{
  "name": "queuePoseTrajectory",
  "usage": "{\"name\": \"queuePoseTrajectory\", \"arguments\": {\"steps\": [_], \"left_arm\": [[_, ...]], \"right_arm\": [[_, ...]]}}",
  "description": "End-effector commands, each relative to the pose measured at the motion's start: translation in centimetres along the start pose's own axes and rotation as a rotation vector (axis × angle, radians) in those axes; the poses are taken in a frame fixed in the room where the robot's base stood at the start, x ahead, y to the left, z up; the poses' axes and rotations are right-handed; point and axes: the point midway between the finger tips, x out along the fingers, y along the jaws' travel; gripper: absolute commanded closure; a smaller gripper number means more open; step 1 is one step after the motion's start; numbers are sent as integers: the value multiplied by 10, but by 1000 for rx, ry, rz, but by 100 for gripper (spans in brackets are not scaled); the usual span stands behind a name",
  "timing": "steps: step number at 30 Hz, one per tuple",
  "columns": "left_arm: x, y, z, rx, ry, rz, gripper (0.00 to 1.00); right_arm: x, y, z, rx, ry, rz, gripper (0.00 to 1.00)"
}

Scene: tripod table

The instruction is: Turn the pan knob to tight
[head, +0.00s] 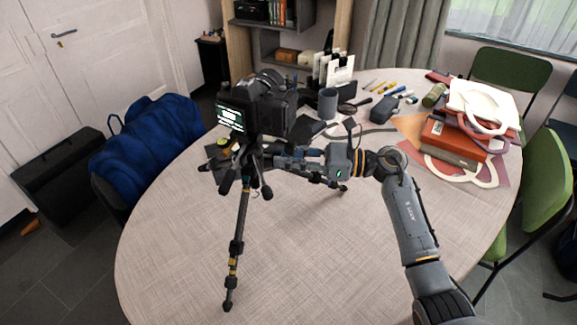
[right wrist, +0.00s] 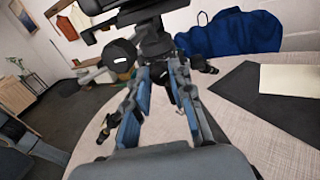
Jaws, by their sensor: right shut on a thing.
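A black tripod (head: 238,240) stands on the round table with a camera (head: 255,110) mounted on its head and its screen lit. My right gripper (head: 268,161) reaches in from the right at the tripod head, just below the camera. In the right wrist view its blue-padded fingers (right wrist: 162,82) close around a small dark part at the tripod head, which I take to be the pan knob (right wrist: 160,72). The fingers largely hide it, and its markings cannot be read. A larger round black knob (right wrist: 120,52) sits to the left there. My left gripper is not in view.
The round table (head: 180,260) is clear at the front. A grey mug (head: 327,103), pens and a stack of books (head: 455,140) stand toward the back and right. A blue bag (head: 150,145) is at the left. Green chairs (head: 545,180) are at the right.

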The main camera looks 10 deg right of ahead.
Motion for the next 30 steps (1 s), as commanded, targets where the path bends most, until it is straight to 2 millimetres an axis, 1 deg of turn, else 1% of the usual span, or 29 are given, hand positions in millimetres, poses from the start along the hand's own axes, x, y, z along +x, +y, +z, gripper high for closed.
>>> {"name": "queuePoseTrajectory", "arguments": {"steps": [1, 11, 12, 14, 15, 22, 25, 28, 30], "left_arm": [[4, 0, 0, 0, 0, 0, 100], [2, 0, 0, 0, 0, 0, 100], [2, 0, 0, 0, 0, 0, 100], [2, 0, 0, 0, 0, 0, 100], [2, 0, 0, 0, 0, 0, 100], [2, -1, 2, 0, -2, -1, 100], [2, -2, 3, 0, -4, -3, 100], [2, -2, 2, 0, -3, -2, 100], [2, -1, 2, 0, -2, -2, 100]], "right_arm": [[-1, 0, 0, 2, -3, -2, 100], [0, 1, 2, 9, -5, 1, 100], [0, 1, 2, 9, -5, 2, 70], [0, 1, 2, 9, -4, 2, 58], [0, 1, 2, 9, -4, 2, 55], [1, 2, 1, 10, -2, 3, 55], [-2, 1, 0, 10, -1, 3, 55], [-13, 1, 0, 9, 1, 1, 55], [-25, 1, 0, 9, 2, 1, 55]]}}
